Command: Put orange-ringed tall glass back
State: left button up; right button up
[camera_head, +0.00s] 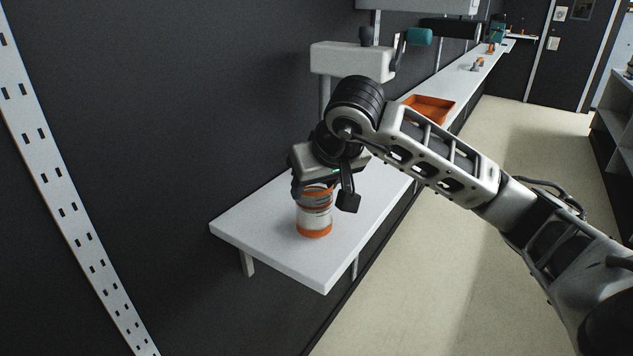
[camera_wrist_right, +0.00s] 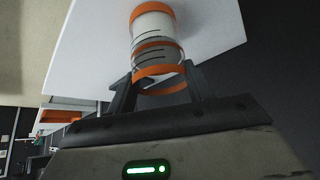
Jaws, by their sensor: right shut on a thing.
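The orange-ringed tall glass (camera_head: 314,218) is clear and white with orange bands, and it stands upright at the near end of the white counter (camera_head: 270,245). My right gripper (camera_head: 322,192) comes down on it from above and is shut around its upper part. In the right wrist view the glass (camera_wrist_right: 155,45) sits between the two fingers of my right gripper (camera_wrist_right: 162,90), which close near its orange rim. The glass's base appears at or very near the counter top; I cannot tell whether it touches. My left gripper is not in view.
An orange tray (camera_head: 430,107) lies farther back on the counter. A grey machine (camera_head: 350,58) with a teal-ended handle stands behind my arm. A dark wall runs along the left, and open floor (camera_head: 440,240) lies to the right.

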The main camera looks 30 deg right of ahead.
jog(key=shift+f, duration=0.2)
jog(key=o, duration=1.6)
jog(key=shift+r, duration=0.15)
jog(key=shift+s+r, duration=0.1)
jog(key=shift+r, duration=0.15)
jog(key=v, duration=1.1)
jog(key=shift+s+r, duration=0.15)
jog(key=shift+r, duration=0.1)
